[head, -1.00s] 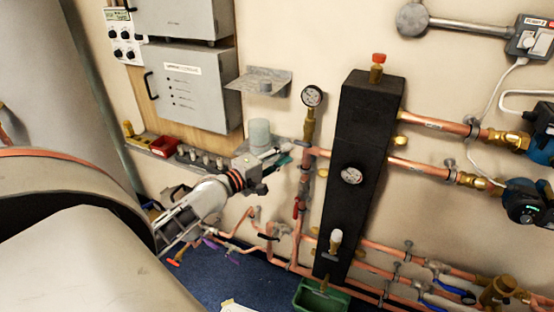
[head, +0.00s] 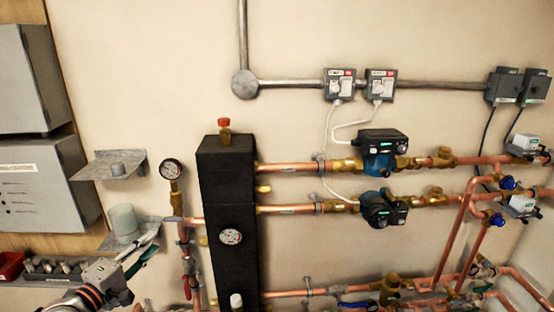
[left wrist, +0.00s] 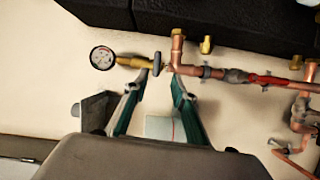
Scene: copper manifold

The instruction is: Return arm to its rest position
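My left gripper (head: 151,246) is at the lower left of the head view, with its arm coming in from the bottom left. In the left wrist view its two green-padded fingers (left wrist: 161,76) are apart, with nothing held between them. The fingers point towards the wall by the pressure gauge (left wrist: 102,57) and the copper pipe joint; contact with the pipes cannot be told. A white cylinder (left wrist: 164,127) shows behind the fingers, and it stands on a small shelf in the head view (head: 124,220). My right gripper is not in view.
The black manifold block (head: 228,190) stands right of my left gripper. Copper pipes (head: 290,168) and pumps (head: 382,155) run along the wall to the right. Grey cabinets (head: 45,182) and a wall shelf (head: 108,165) are at the left. Bare wall lies above the manifold.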

